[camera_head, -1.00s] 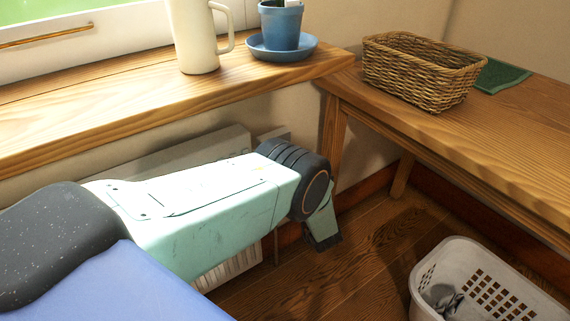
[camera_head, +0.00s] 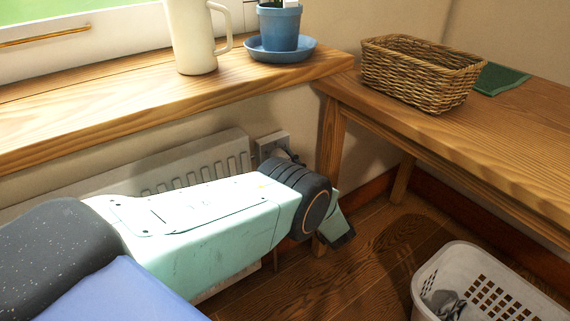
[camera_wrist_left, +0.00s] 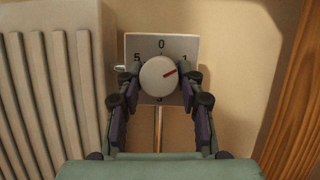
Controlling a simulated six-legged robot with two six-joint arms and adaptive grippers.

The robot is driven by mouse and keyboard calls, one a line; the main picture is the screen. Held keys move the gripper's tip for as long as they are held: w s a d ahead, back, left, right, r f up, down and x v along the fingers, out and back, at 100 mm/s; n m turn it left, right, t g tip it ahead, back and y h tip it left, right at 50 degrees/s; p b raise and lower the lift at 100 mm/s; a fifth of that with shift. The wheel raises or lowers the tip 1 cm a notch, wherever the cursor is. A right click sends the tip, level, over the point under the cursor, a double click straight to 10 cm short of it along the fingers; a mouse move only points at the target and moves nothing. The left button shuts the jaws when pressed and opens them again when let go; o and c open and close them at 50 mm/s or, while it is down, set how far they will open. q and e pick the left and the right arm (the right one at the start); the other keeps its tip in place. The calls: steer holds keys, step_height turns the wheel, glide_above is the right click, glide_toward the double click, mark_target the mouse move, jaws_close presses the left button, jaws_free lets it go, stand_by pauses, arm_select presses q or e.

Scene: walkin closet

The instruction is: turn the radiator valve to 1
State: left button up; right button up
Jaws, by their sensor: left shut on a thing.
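The radiator valve is a round white knob (camera_wrist_left: 158,76) with a red pointer, in front of a white dial plate (camera_wrist_left: 133,46). The 0 is at the top, the 5 at the left and the 1 at the upper right, partly behind a finger. The red pointer points right and slightly up, close to the 1. My left gripper (camera_wrist_left: 160,80) is shut on the knob, one finger at each side. In the head view the plate (camera_head: 270,142) shows beyond my left arm, which hides the knob and most of the gripper. My right gripper is not in view.
The white radiator (camera_head: 205,165) stands left of the valve, below the wooden windowsill (camera_head: 130,105) with a cream jug (camera_head: 193,40) and blue pot (camera_head: 279,28). A wooden table (camera_head: 400,112) with a wicker basket (camera_head: 415,75) is at right. A white laundry basket (camera_head: 480,285) stands on the floor.

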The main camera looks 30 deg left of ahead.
arm_select(q)
steer(key=shift+s+f, duration=0.15)
steer(key=shift+f, duration=0.2)
steer(key=o, duration=1.2)
steer(key=shift+r, duration=0.2)
steer(key=v, duration=1.2)
steer(key=shift+d, duration=0.1)
steer(key=shift+r, duration=0.1)
